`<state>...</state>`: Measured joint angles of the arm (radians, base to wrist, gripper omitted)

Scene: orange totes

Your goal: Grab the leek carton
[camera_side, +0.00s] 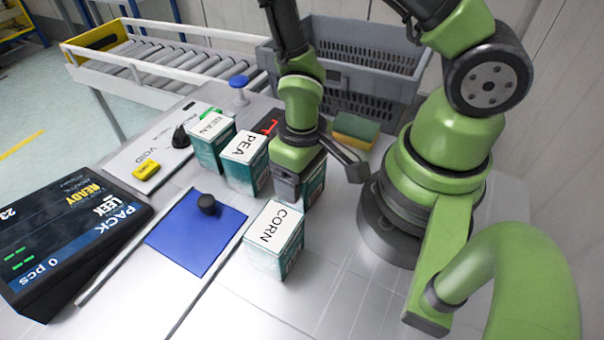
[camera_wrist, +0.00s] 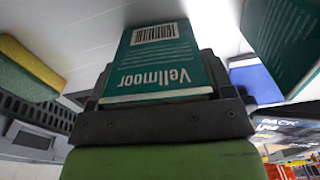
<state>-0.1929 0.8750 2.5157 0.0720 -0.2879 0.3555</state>
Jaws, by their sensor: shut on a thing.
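My gripper (camera_side: 289,186) points down and is shut on a teal and white carton (camera_side: 315,184). In the wrist view my gripper (camera_wrist: 158,82) has its jaws on both sides of this carton (camera_wrist: 158,55), which shows "Vellmoor" and a barcode. Its top label is hidden, so I cannot read whether it says leek. The carton marked CORN (camera_side: 276,240) stands just in front. The carton marked PEA (camera_side: 245,162) stands to its left, with the carton marked BEAN (camera_side: 211,143) behind that. I cannot tell whether the held carton touches the table.
A tilted display (camera_side: 70,237) reads "PACK LEEK, 0 pcs, READY". A blue mat (camera_side: 190,240) carries a black knob (camera_side: 207,204). A white board (camera_side: 125,165) marked VOID holds a yellow block (camera_side: 146,171). A grey crate (camera_side: 375,85), a sponge (camera_side: 355,129) and a roller conveyor (camera_side: 165,58) lie behind.

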